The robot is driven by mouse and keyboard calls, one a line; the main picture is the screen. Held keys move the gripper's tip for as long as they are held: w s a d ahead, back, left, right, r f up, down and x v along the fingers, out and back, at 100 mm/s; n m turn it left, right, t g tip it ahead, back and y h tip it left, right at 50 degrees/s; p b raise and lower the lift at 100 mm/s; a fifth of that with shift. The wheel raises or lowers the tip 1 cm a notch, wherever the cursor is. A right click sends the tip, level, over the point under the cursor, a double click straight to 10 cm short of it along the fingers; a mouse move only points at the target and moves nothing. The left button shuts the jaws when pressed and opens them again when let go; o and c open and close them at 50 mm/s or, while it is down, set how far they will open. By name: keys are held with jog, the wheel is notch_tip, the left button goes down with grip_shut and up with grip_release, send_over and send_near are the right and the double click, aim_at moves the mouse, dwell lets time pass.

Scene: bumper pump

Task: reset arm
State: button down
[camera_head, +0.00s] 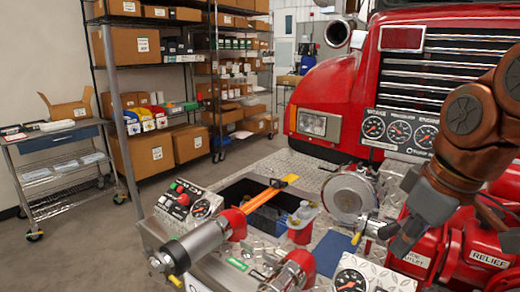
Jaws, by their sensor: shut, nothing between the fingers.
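My arm reaches in from the right edge in brown and dark grey. My gripper (398,243) points down and to the left, above the red pump body at the lower right. It is shut and holds nothing that I can see. Its fingertips are close to a small metal fitting (372,229); I cannot tell whether they touch it.
A red fire truck front (338,85) stands behind. The bumper deck holds an open bin (263,207) with a yellow-orange tool, a round metal cap (348,196), a nozzle (200,243), gauges and red pump parts (455,255). Shelves (130,75) and a cart (65,165) stand left. Floor between is clear.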

jog(key=s+a+f+m+g+h+p, duration=0.1)
jog(key=s+a+f+m+g+p, duration=0.1)
jog(key=s+f, duration=0.5)
jog(key=s+a+f+m+g+p, duration=0.1)
jog(key=s+f+m+g+p, duration=0.1)
jog(key=s+f, duration=0.5)
notch_tip(320, 180, down, 4)
jog(key=m+p, duration=0.1)
jog(key=m, duration=0.1)
jog(key=shift+s+a+m+h, duration=0.3)
jog(key=shift+a+m+h, duration=0.05)
jog(key=shift+m+h, duration=0.05)
dwell(0.5)
